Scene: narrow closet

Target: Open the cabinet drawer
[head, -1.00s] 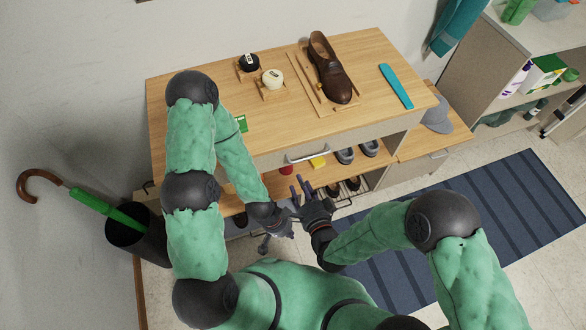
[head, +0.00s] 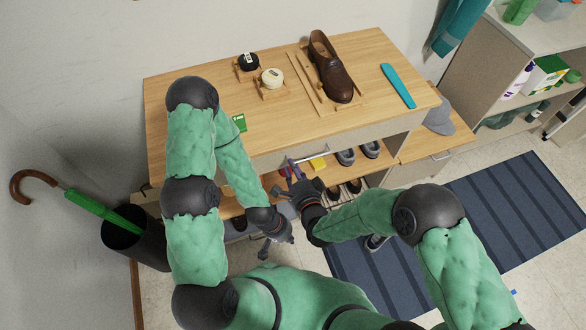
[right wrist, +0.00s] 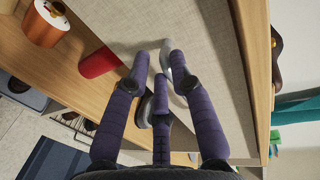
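The cabinet drawer (head: 350,136) is a pale grey front under the wooden top, and it looks shut. Its curved metal handle (head: 312,158) sits at the middle of the front. My right gripper (head: 291,172) is at the handle's left end. In the right wrist view, its purple fingers (right wrist: 159,66) are apart, with the tips around or just before the handle (right wrist: 183,78). They partly hide it, and I cannot tell if they touch. My left gripper (head: 278,244) is lower, away from the drawer, with its fingers spread and empty.
The cabinet top (head: 200,140) holds a brown shoe (head: 333,68), a teal shoehorn (head: 398,86) and two small round tins. Shoes (head: 358,152) stand on the shelf below. A red cylinder (right wrist: 98,63) is close to my right fingers. An umbrella stand (head: 137,240) is at the left.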

